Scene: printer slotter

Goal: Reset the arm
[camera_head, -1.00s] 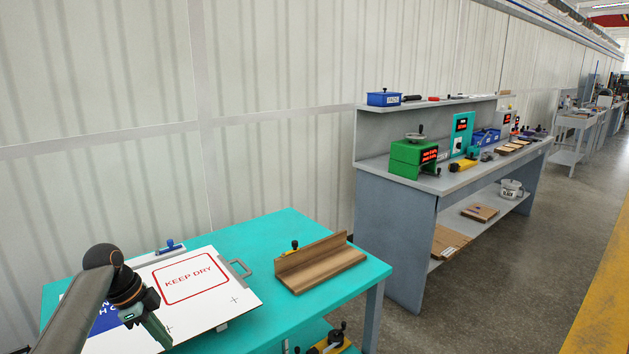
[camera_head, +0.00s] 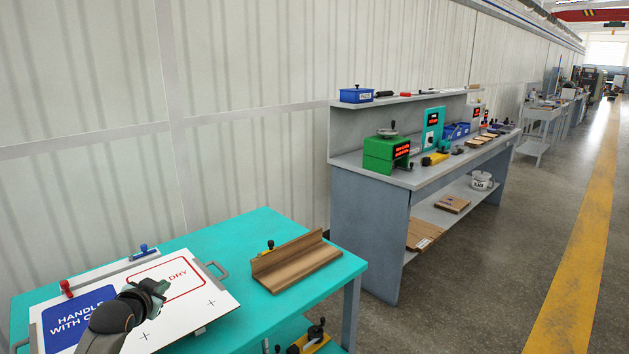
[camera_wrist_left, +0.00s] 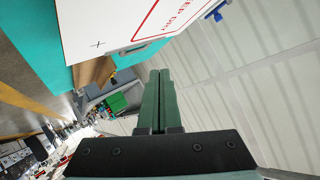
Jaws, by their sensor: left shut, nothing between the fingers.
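My left gripper (camera_head: 154,289) is in the head view at lower left, above the printed white board, and it covers part of the "KEEP DRY" print. In the left wrist view the green fingers of this gripper (camera_wrist_left: 158,90) lie together, shut with nothing between them. The white board (camera_head: 215,308) lies on the turquoise table (camera_head: 240,233) and carries a blue "HANDLE WITH CARE" panel and a red-framed panel. My right gripper is not in view.
A brown angled cardboard piece (camera_head: 298,262) stands on the table right of the board. A grey workbench (camera_head: 375,240) behind it holds a green device (camera_head: 386,154) and blue bins (camera_head: 456,131). The floor at right is clear, with a yellow stripe (camera_head: 575,270).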

